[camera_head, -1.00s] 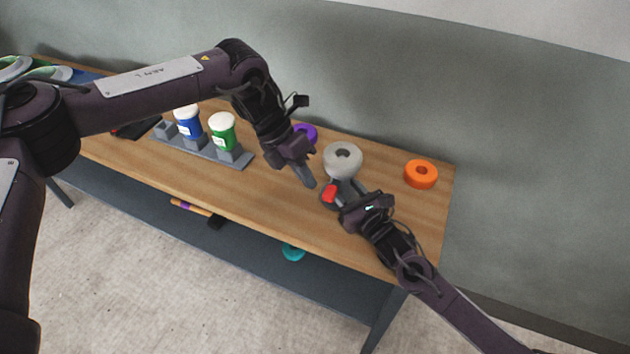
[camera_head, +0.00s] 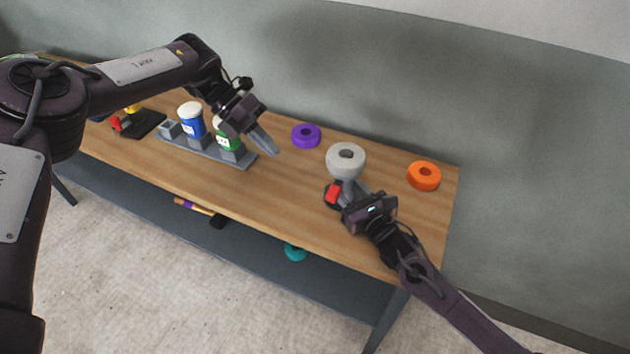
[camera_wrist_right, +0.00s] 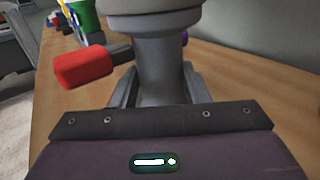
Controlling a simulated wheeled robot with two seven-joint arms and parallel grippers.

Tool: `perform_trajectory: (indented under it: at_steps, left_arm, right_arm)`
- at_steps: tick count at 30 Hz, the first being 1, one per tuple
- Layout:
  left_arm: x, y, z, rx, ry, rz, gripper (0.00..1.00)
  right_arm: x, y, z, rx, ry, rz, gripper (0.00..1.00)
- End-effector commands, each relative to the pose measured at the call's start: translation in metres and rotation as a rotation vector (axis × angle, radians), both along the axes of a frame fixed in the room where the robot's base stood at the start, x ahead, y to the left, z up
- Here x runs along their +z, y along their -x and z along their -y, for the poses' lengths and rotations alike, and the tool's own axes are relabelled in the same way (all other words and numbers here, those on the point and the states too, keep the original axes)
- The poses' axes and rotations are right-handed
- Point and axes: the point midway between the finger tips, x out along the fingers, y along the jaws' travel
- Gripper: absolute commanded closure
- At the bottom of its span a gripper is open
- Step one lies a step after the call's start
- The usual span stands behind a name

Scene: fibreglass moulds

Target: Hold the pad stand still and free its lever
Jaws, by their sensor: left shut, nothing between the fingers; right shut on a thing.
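My right gripper (camera_head: 352,191) is shut on the stand's post, with one finger on each side in the right wrist view. My left gripper (camera_head: 272,148) is shut and empty, above the bench near the green tub, apart from the stand. The stand's base is mostly hidden.
A purple ring (camera_head: 306,136) and an orange ring (camera_head: 423,176) lie on the wooden bench (camera_head: 250,200). A grey rack (camera_head: 235,161) holds a blue tub (camera_head: 191,122) and a green tub (camera_head: 226,137). A dark fixture (camera_head: 146,122) with red and yellow parts is further left.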

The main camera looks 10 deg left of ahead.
Motion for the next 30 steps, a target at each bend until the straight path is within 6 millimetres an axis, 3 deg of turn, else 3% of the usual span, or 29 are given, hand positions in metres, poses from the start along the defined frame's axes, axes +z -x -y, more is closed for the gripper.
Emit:
perform_trajectory:
  at_steps: [5,17,24,30]
  left_arm:
    - [-0.013,0.005,0.012,-0.002,0.002,-0.004,1.0]
    - [-0.068,0.024,0.07,-0.002,0.002,-0.003,1.0]
    - [-0.068,0.033,0.1,-0.001,0.001,0.0,1.0]
    - [-0.068,0.035,0.108,0.0,0.001,0.0,1.0]
  right_arm:
    - [0.0,0.0,0.0,0.0,0.0,0.0,0.95]
    - [0.0,0.0,0.0,0.001,0.0,0.0,0.95]
    - [0.0,0.0,0.0,0.0,0.001,-0.001,0.95]
    - [0.0,0.0,0.0,0.0,0.001,-0.001,0.95]
